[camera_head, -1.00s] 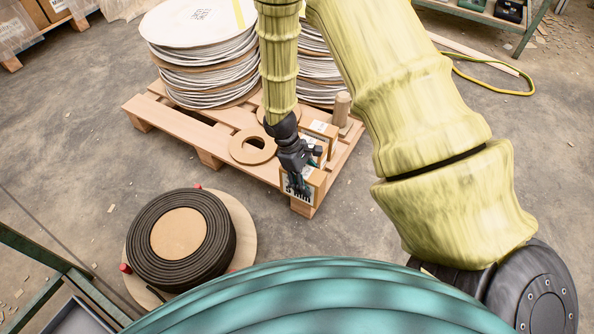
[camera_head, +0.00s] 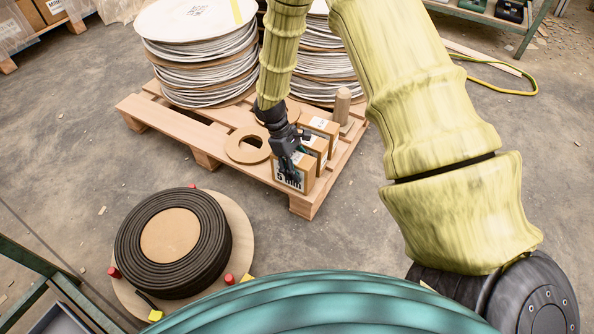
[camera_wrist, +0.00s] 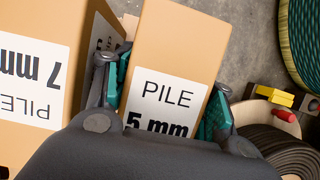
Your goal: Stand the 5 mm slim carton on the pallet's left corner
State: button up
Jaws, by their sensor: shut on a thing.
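My gripper (camera_head: 287,166) is shut on the tan 5 mm carton (camera_head: 307,175), whose white label faces the front. In the wrist view the 5 mm carton (camera_wrist: 184,40) lies between the two green-padded fingers, with "PILE 5 mm" readable. The carton is near the front corner of the wooden pallet (camera_head: 301,207). I cannot tell whether its base touches the boards. A 7 mm carton (camera_wrist: 90,35) is close beside it in the wrist view. The pallet's left corner (camera_head: 128,112) is bare.
Two more cartons (camera_head: 319,127) stand just behind the held one. A flat ring (camera_head: 240,152) lies to its left.

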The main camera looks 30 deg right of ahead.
dwell(0.3)
jog(key=o, duration=1.1)
jog(key=shift+f, duration=0.1)
jog(key=shift+c, duration=0.2)
jog(key=p+v, duration=0.6)
jog(key=v, duration=0.6)
jog(key=shift+p, duration=0.4)
